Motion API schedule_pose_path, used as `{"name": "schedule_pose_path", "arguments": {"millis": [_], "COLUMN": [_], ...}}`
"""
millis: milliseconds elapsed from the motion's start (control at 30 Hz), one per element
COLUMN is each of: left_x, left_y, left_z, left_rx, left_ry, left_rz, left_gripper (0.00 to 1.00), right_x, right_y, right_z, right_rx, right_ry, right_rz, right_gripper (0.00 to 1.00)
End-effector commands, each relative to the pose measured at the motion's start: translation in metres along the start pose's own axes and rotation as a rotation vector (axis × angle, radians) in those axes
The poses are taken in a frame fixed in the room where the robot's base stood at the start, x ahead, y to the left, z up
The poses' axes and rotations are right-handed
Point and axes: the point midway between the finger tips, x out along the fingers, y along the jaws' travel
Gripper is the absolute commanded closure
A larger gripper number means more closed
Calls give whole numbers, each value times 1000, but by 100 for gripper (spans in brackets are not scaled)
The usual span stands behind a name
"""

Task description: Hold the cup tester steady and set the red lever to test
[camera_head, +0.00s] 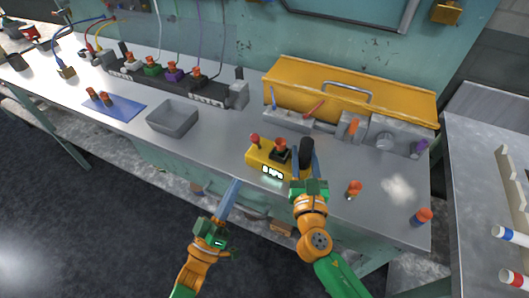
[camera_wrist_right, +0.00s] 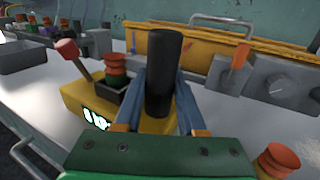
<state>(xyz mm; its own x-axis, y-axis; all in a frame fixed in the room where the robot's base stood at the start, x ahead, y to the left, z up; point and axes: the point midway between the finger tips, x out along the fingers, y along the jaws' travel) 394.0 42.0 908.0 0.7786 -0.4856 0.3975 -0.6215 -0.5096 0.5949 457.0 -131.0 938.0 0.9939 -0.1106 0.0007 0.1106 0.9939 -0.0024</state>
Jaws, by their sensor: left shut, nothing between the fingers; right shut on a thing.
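The yellow cup tester (camera_head: 265,163) sits near the front edge of the bench, with a lit display on its front. Its red lever (camera_head: 254,138) stands at the left end and leans left in the right wrist view (camera_wrist_right: 67,49). An orange-red ringed part (camera_head: 281,145) sits in the tester's dark socket. My right gripper (camera_head: 306,166) is shut on the upright black handle (camera_wrist_right: 164,72) at the tester's right end, one blue finger on each side. My left gripper (camera_head: 235,184) is shut and empty, in front of the tester and to its lower left, apart from the lever.
A yellow toolbox (camera_head: 350,98) stands behind the tester. Orange-capped parts (camera_head: 354,188) stand to the right. A grey tray (camera_head: 172,117) and a blue mat (camera_head: 118,108) lie to the left. The bench between tray and tester is clear.

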Motion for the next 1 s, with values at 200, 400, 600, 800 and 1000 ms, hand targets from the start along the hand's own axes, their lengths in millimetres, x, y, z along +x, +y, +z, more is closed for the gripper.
{"name": "schedule_pose_path", "arguments": {"millis": [200,400,600,800,1000], "left_x": [-33,-47,-47,-39,1], "left_y": [8,9,9,9,6], "left_z": [12,15,15,14,9], "left_rx": [471,681,693,692,693], "left_ry": [58,71,71,73,76], "left_rz": [-68,-119,-121,-120,-118], "left_gripper": [100,100,100,100,100], "right_x": [0,0,0,0,0], "right_y": [0,0,0,0,0], "right_z": [-1,-1,-1,-1,-1], "right_rx": [-1,-1,-1,-1,-1], "right_ry": [3,3,3,3,3], "right_rz": [0,0,0,0,1], "right_gripper": [100,100,100,100,100]}}
